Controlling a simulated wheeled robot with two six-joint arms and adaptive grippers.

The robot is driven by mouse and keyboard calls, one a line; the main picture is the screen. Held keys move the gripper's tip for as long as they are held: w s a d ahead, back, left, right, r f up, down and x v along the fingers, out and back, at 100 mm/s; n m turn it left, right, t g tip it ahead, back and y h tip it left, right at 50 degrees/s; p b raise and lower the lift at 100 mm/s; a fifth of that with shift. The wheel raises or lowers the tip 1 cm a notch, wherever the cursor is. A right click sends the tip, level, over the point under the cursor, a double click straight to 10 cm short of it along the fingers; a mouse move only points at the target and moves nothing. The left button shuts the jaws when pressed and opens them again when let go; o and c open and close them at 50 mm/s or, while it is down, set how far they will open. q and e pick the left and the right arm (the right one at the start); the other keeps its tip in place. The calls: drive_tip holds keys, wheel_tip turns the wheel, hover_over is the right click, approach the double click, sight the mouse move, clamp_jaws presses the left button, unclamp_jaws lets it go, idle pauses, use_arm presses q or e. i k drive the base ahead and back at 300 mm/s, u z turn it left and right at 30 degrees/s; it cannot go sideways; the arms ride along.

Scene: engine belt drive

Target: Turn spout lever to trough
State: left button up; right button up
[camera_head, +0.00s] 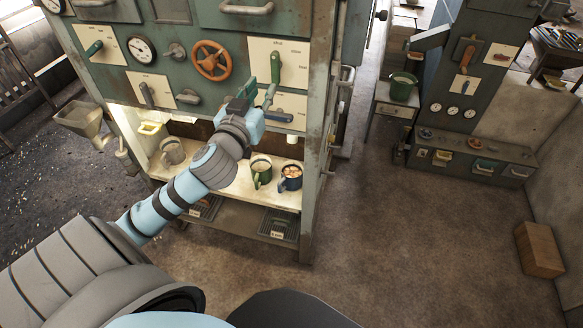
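My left arm reaches up from the lower left to a green cabinet (180,52) with a control panel. My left gripper (247,90) is at the panel's right side, in front of the lower cream plate (291,105). A grey lever (269,96) on that plate stands just right of the gripper; I cannot tell if they touch. A green-handled lever (275,68) is on the plate above. Which lever is the spout lever is too small to read. The gripper's fingers are small and partly hidden by the wrist. My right gripper is out of view.
An orange handwheel (211,61) and gauge (141,49) are left of the gripper. Below, a shelf holds a grey mug (172,151), a green mug (262,174) and a blue mug (290,177). A funnel (82,120) juts out at left.

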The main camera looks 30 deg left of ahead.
sight(279, 115)
drive_tip(key=u, duration=1.25)
